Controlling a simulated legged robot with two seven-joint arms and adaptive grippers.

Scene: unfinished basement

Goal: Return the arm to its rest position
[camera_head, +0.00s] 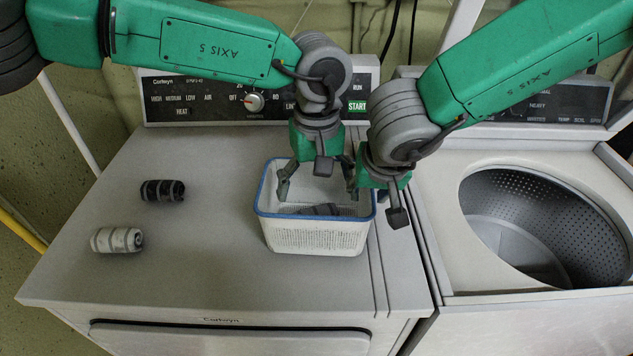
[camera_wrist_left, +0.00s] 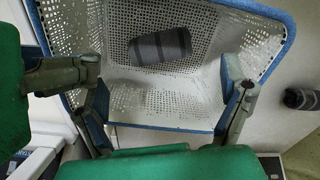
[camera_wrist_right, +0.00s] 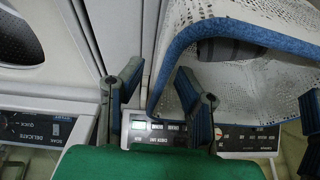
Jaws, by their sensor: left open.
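My left gripper (camera_head: 317,186) points down into the white basket (camera_head: 318,238) with the blue rim. In the left wrist view its fingers (camera_wrist_left: 165,115) are spread apart with nothing between them. A dark grey striped roll (camera_head: 320,209) lies inside the basket; it also shows in the left wrist view (camera_wrist_left: 160,46). My right gripper (camera_head: 376,190) is at the basket's right side. In the right wrist view its fingers (camera_wrist_right: 157,90) are apart near the blue rim (camera_wrist_right: 172,55); I cannot tell whether they touch it.
The basket stands on the dryer top (camera_head: 220,270). A dark striped roll (camera_head: 162,190) and a pale striped roll (camera_head: 117,240) lie to its left. An open washer drum (camera_head: 550,220) is at the right. Control panels (camera_head: 200,98) rise behind.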

